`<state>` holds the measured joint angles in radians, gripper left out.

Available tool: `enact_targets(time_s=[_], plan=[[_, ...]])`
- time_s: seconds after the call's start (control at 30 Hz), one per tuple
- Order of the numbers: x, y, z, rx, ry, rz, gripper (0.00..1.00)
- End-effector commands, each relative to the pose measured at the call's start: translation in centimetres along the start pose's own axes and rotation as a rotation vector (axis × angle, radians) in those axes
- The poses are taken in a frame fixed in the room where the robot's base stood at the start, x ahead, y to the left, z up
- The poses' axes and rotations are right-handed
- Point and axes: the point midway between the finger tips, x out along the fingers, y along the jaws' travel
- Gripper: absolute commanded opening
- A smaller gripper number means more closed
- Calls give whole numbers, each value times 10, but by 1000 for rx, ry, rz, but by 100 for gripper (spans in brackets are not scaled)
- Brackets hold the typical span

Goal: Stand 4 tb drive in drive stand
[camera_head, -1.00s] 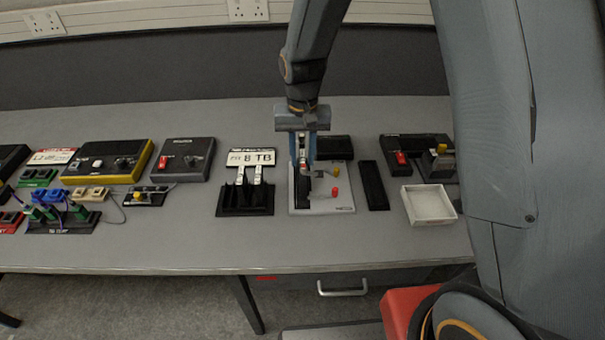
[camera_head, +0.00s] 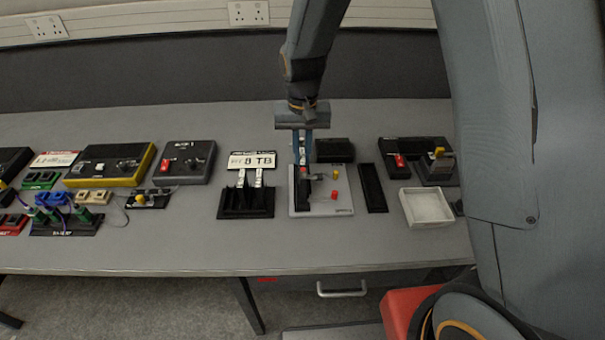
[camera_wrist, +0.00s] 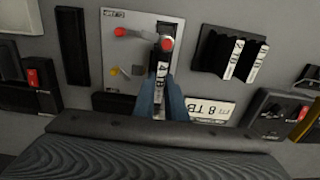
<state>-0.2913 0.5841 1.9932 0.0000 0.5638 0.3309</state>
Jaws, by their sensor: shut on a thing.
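My gripper (camera_wrist: 163,88) has blue fingers closed on a dark, narrow drive with a white label, the 4 TB drive (camera_wrist: 162,68); its label reads roughly "4 TB". In the head view my gripper (camera_head: 303,158) is over the left part of a pale grey panel (camera_head: 333,206). I cannot tell whether the drive touches the panel's black strip. The black drive stand (camera_head: 246,207) is left of the panel, holding two upright drives with white labels (camera_wrist: 245,61).
The panel carries red and yellow knobs (camera_wrist: 120,32). A black bar (camera_head: 373,188) and a white tray (camera_head: 427,207) are right of it. Switch boxes, such as the yellow-edged one (camera_head: 110,165), stand left. Bare table lies in front of the stand.

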Motion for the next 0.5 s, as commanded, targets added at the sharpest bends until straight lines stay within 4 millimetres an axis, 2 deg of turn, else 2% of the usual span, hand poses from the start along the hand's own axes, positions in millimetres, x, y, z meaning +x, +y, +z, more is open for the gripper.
enact_targets(time_s=[0.5], plan=[[-25,0,0,0,0,0,0]])
